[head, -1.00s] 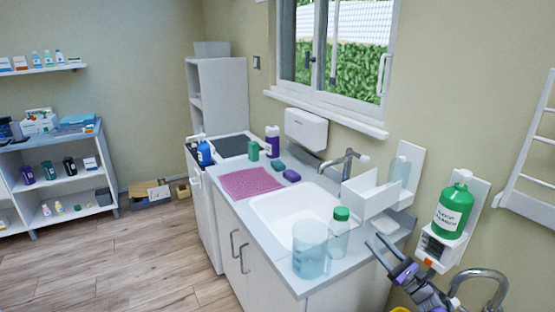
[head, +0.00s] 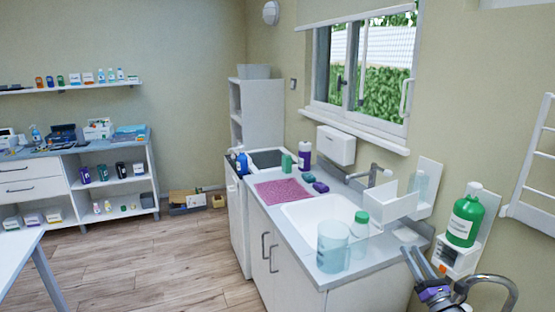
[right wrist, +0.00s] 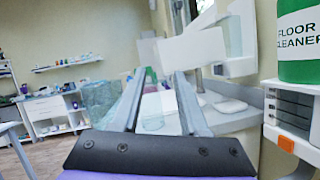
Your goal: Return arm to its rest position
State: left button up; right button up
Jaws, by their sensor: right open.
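My right gripper (head: 416,264) is at the lower right of the head view, beside the front right end of the sink counter. It is open, with nothing between its fingers. In the right wrist view its two fingers (right wrist: 160,95) stand apart and point toward the counter. My left gripper is not in view.
The sink counter (head: 347,283) holds a clear jug (head: 333,247) and a green-capped bottle (head: 360,230) near my right gripper. A green floor cleaner bottle (head: 465,216) sits on a wall dispenser to the right. The wooden floor (head: 150,265) is open at left.

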jog(key=s+a+r+m+g+h+p, duration=0.1)
jog(key=s+a+r+m+g+h, duration=0.2)
jog(key=m, duration=0.7)
jog(key=s+a+r+m+g+h+p, duration=0.1)
jog(key=s+a+m+g+h, duration=0.1)
jog(key=s+m+h, duration=0.5)
jog(key=s+a+f+m+g+y+p, duration=0.1)
jog(key=s+a+f+m+g, duration=0.2)
jog(key=s, duration=0.6)
jog(key=s+a+f+m+g+y, duration=0.2)
jog(key=s+a+f+m+g, duration=0.2)
jog(key=s+m, duration=0.5)
jog(key=s+a+f+m+g+y+p, duration=0.1)
jog(key=s+a+f+m+g, duration=0.3)
jog(key=s, duration=0.6)
jog(key=a+f+m+y, duration=0.1)
jog(key=a+f+m, duration=0.1)
jog(key=a+f, duration=0.1)
jog(key=shift+a+f+p, duration=0.15)
jog(key=shift+a+p, duration=0.2)
jog(key=shift+a, duration=0.3)
